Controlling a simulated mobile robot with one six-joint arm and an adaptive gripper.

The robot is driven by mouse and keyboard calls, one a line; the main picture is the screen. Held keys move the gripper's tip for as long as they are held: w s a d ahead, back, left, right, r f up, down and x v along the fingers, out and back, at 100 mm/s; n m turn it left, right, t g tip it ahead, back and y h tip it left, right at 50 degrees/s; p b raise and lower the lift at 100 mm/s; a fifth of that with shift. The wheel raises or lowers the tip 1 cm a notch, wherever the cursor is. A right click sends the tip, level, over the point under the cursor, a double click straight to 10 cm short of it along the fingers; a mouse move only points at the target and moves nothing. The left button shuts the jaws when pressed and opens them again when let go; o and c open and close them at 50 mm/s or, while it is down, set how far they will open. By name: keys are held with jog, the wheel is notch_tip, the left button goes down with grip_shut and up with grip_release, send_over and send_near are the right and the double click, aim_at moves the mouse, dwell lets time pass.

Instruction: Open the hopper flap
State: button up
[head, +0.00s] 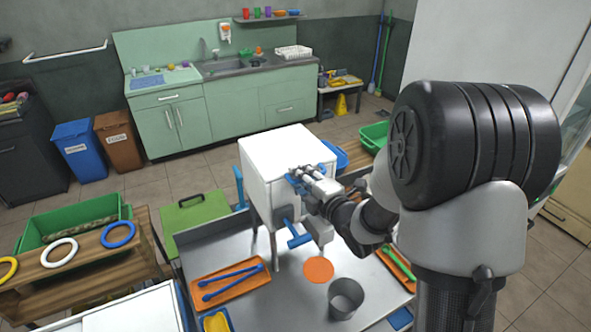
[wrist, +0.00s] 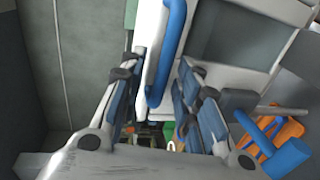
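The white press (head: 268,160) stands on a grey metal table, with my gripper (head: 303,178) at its right front side. In the wrist view my gripper (wrist: 165,125) is open, its two fingers apart with blue pads. A long blue bar (wrist: 166,55) on a white panel lies ahead, in line with the gap between the fingers; it looks like the flap's handle or edge. I see nothing held. Contact between fingers and bar cannot be made out. In the head view the gripper and arm hide part of the press's right side, and the flap is not clearly seen there.
A blue-handled tap (head: 299,240) sticks out low on the press front. A blue lever (head: 239,187) stands at the press's left.

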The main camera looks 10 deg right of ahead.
dwell(0.3)
grip_shut()
dwell(0.6)
